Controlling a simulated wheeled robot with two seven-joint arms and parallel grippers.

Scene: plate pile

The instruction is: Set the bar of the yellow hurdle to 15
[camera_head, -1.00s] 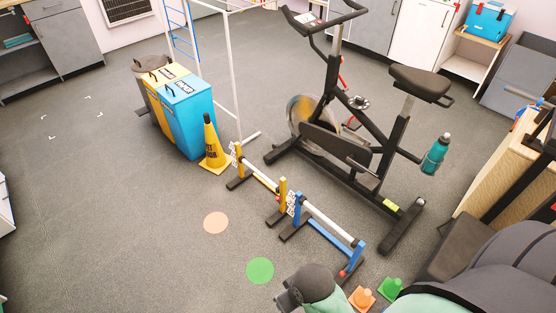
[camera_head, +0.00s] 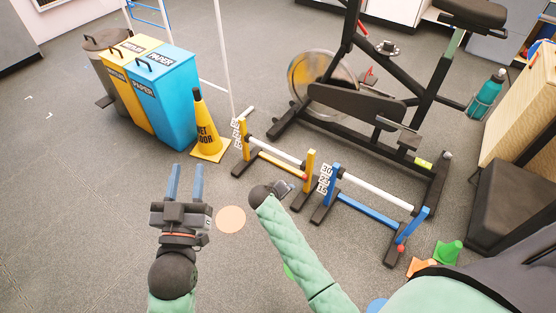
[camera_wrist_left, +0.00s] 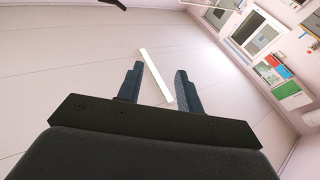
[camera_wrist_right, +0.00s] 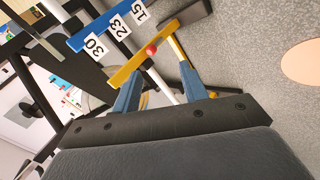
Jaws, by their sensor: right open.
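The yellow hurdle (camera_head: 283,167) stands on the floor right of the wet-floor cone, with a white bar (camera_head: 278,151) between its yellow posts. A number card (camera_head: 236,131) is at its left post. My right gripper (camera_head: 284,187) is just in front of its right post (camera_head: 310,165). In the right wrist view that gripper (camera_wrist_right: 160,78) is open, facing the yellow post (camera_wrist_right: 142,55) with a red knob (camera_wrist_right: 151,50). The white bar appears between the fingers; contact cannot be told. My left gripper (camera_head: 186,182) is open and empty, held up left of the hurdle; its fingers (camera_wrist_left: 157,82) are apart.
The blue hurdle (camera_head: 368,210) stands close on the right; its card reads 30, 23, 15 in the right wrist view (camera_wrist_right: 117,28). An exercise bike (camera_head: 360,105) is behind. The wet-floor cone (camera_head: 205,130) and bins (camera_head: 165,100) stand left. Floor at left is clear.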

